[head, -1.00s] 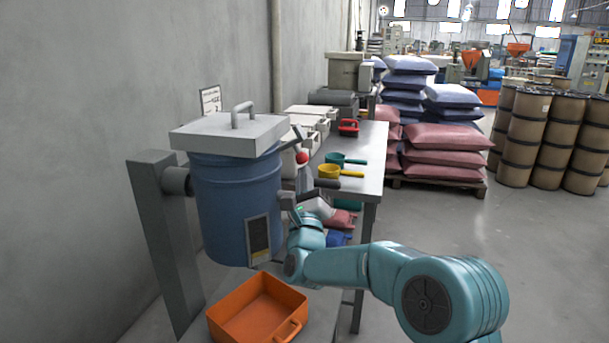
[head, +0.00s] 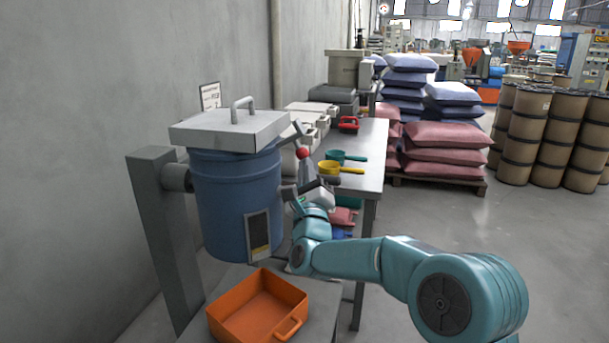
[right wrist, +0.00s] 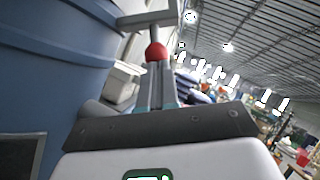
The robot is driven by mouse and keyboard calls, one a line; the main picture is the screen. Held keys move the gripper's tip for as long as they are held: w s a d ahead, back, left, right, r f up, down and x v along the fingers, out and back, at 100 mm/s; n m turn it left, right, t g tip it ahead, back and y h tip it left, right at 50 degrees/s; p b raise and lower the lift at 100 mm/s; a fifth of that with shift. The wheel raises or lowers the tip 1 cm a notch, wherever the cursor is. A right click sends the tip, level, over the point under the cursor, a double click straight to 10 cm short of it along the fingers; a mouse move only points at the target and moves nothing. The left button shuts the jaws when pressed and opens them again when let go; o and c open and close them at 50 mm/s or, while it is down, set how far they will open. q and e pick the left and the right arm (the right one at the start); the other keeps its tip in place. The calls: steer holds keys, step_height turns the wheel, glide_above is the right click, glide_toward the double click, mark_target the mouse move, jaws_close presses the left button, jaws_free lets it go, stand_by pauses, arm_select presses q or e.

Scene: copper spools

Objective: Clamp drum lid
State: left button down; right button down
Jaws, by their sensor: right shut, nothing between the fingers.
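The blue drum (head: 225,205) hangs on a grey post, with the grey lid (head: 225,130) resting on its top and a handle upright on it. A grey clamp lever (head: 291,135) sticks out at the lid's right side, with a red knob (head: 302,153) close by. My right gripper (head: 305,165) is shut and empty, its fingertips right under the red knob. In the right wrist view the red knob (right wrist: 155,52) sits at the tips of the closed fingers, below a grey bar (right wrist: 150,19). I cannot tell whether they touch. My left gripper is out of view.
An orange tray (head: 255,308) sits below the drum. A table (head: 365,180) behind holds a yellow scoop (head: 330,168), a green scoop (head: 336,155) and white bins. The floor at right is clear.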

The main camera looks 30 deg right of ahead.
mark_target(305, 132)
steer(key=shift+s+r+n, duration=0.1)
steer(key=shift+r+n, duration=0.05)
steer(key=shift+n, duration=0.15)
steer(key=r+n+y+p, duration=0.1)
steer(key=r+n+y, duration=0.1)
steer(key=n, duration=0.1)
steer(key=r+n+g+y+p, duration=0.1)
steer(key=r+n+y+p, duration=0.1)
steer(key=n, duration=0.2)
steer(key=r+n+g+y+p, duration=0.1)
steer(key=r+n+y, duration=0.1)
steer(key=r+n, duration=0.1)
steer(key=shift+s+d+n+p, duration=0.25)
steer(key=shift+n+p, duration=0.1)
steer(key=shift+n, duration=0.15)
steer(key=shift+f+b, duration=0.25)
steer(key=shift+b, duration=0.05)
